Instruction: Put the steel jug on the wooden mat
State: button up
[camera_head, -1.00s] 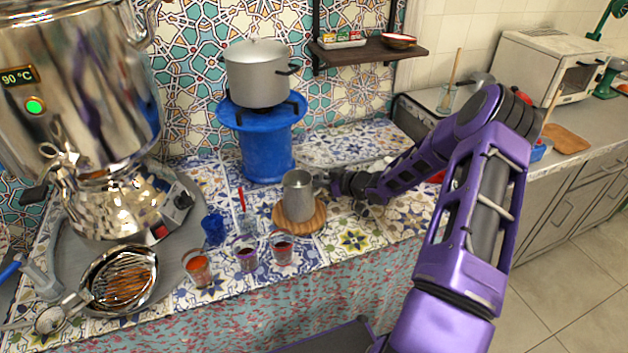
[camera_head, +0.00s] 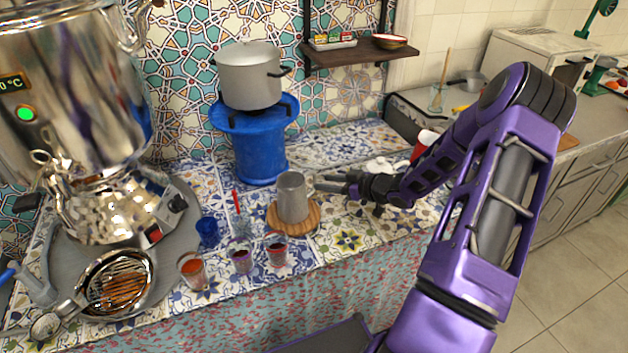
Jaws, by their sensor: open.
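The steel jug (camera_head: 292,197) stands upright on the round wooden mat (camera_head: 312,218), near the middle of the tiled counter. Its handle faces right, toward my gripper. My gripper (camera_head: 322,183) is open, just to the right of the jug's handle, with its fingers pointing left at it. The fingertips look apart from the jug or very close to the handle; I cannot tell exactly. The jug hides the middle of the mat.
Several small glasses, one of them a red-filled glass (camera_head: 276,248), stand left of and in front of the mat. A blue stove (camera_head: 259,150) carries a pot (camera_head: 249,76) behind. A large samovar (camera_head: 80,110) fills the left. A red cup (camera_head: 424,146) stands behind my arm.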

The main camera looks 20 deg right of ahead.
jog(key=v, duration=0.4)
dwell(0.4)
